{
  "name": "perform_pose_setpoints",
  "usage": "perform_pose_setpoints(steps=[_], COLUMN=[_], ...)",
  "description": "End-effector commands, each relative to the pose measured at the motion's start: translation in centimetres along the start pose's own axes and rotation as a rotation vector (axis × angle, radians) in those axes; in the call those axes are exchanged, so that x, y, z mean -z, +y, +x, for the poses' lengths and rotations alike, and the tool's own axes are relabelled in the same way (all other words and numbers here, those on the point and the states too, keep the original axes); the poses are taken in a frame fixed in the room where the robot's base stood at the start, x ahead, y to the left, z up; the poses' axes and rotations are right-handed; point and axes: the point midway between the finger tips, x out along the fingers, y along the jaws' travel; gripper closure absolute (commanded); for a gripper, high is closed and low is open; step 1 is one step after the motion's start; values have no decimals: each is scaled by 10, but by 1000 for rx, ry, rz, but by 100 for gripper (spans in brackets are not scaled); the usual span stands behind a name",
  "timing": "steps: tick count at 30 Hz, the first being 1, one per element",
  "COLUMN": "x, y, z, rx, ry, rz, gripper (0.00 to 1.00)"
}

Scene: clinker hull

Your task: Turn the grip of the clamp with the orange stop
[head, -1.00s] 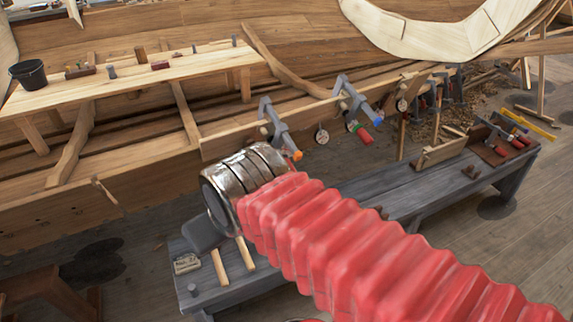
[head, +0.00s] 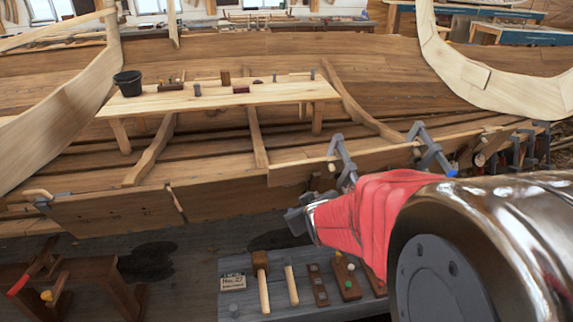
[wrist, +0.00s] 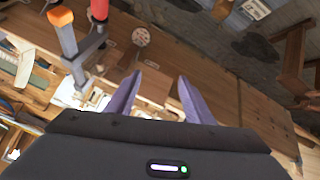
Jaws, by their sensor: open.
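In the wrist view the clamp with the orange stop (wrist: 60,17) is at upper left, its grey bar running down to the jaw. A red grip (wrist: 99,10) lies close beside that bar, cut off by the top edge. My gripper (wrist: 158,82) is open and empty, to the right of and below the clamp, apart from it. In the head view the left grey clamp (head: 342,160) sits on the plank edge, its lower part hidden by my red sleeve. My gripper (head: 300,216) shows there below and left of it.
A second clamp (head: 430,150) with a blue stop (head: 452,173) sits to the right along the plank edge. A round tag (wrist: 141,36) hangs by the plank in the wrist view. Below, a grey bench (head: 235,265) holds mallets and small blocks. A bucket (head: 128,83) stands on the upper board.

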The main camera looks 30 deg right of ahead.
Motion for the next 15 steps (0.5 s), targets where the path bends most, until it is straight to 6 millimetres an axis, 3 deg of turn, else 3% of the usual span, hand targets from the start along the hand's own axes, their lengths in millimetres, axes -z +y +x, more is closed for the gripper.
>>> perform_pose_setpoints(steps=[6, 15], x=[-20, -52], y=[28, 60], z=[40, 76], rx=[-57, -132], ry=[75, 192], rz=[-38, -84], gripper=[52, 52])
